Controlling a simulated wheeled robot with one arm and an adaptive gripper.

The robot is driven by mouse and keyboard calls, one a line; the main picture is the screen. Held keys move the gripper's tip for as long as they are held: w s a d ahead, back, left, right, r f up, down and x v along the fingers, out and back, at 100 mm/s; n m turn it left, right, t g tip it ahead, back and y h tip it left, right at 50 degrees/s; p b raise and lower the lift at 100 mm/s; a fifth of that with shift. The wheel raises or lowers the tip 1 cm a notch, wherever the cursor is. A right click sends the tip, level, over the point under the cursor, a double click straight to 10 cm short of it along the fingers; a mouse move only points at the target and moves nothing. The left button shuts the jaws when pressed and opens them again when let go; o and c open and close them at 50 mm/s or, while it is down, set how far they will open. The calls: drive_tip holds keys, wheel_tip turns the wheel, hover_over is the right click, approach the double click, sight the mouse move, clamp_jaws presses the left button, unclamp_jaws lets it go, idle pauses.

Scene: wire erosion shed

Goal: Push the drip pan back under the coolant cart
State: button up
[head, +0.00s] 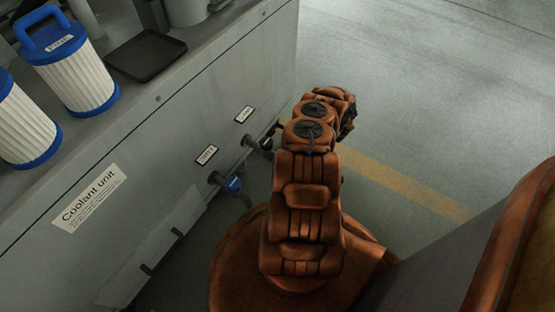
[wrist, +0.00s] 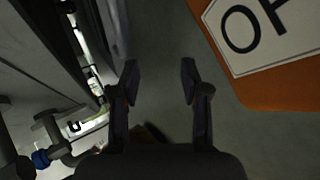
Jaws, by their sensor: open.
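The coolant cart is the long grey cabinet labelled "Coolant unit" (head: 132,215) on the left of the head view. I cannot pick out the drip pan for certain. A grey strip (wrist: 112,28) lies along the cabinet's foot in the wrist view; I cannot tell whether it is the pan's edge. My gripper (wrist: 160,82) is open and empty, pointing at bare floor between the cabinet side and an orange panel. In the head view my arm hides the gripper.
Valves with a blue handle (head: 234,184) stick out of the cabinet front. A black tray (head: 145,55) and blue-capped filters (head: 72,72) stand on top. An orange panel with a white sign (wrist: 260,38) lies right in the wrist view. Floor beyond the yellow line (head: 405,183) is clear.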

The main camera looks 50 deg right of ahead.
drive_tip(key=w+a+b, duration=0.2)
drive_tip(key=w+a, duration=0.2)
drive_tip(key=w+a+b, duration=0.2)
drive_tip(key=w+a, duration=0.2)
drive_tip(key=a, duration=0.1)
drive_tip(key=shift+w+a+f+b, duration=0.25)
drive_tip(key=shift+a+f+b, duration=0.05)
drive_tip(key=shift+f+b, duration=0.1)
drive_tip(key=shift+r, duration=0.1)
drive_tip(key=shift+c, duration=0.2)
clamp_jaws()
idle(0.5)
